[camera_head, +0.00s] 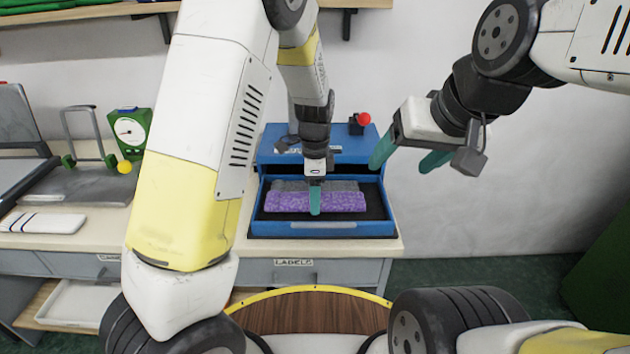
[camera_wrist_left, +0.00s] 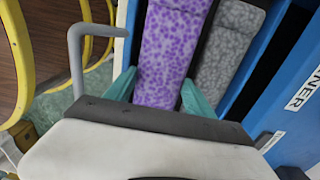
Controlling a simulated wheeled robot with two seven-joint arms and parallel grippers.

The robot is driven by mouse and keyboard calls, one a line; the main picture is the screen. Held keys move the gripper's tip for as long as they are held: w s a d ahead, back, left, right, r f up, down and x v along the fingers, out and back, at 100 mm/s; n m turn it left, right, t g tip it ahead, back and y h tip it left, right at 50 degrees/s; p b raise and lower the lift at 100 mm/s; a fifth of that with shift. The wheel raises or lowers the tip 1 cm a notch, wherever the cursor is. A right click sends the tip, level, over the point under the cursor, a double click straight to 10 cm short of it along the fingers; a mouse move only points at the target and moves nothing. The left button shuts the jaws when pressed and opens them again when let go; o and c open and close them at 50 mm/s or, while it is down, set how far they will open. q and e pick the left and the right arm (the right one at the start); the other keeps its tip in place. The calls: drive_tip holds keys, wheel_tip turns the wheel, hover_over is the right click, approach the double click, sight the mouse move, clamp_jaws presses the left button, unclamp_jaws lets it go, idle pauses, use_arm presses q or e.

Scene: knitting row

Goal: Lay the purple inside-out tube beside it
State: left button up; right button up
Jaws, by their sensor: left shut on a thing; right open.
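The purple mottled tube (camera_head: 340,202) lies lengthwise across the open front drawer of the blue box, beside and in front of a grey mottled tube (camera_head: 290,186). My left gripper (camera_head: 315,200) reaches down over the purple tube and is shut on it. In the left wrist view the purple tube (camera_wrist_left: 172,50) runs between the two teal fingers, and the grey tube (camera_wrist_left: 228,50) lies parallel next to it. I cannot tell whether the purple tube touches the tray floor. My right gripper (camera_head: 405,158) is open and empty, raised to the right of the box.
A green dial gauge (camera_head: 130,133) and a folded white cloth (camera_head: 42,223) are at the left. The space right of the box is clear.

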use_arm(q)
drive_tip(key=shift+f, duration=0.25)
drive_tip(key=shift+f, duration=0.5)
drive_tip(key=o, duration=1.3)
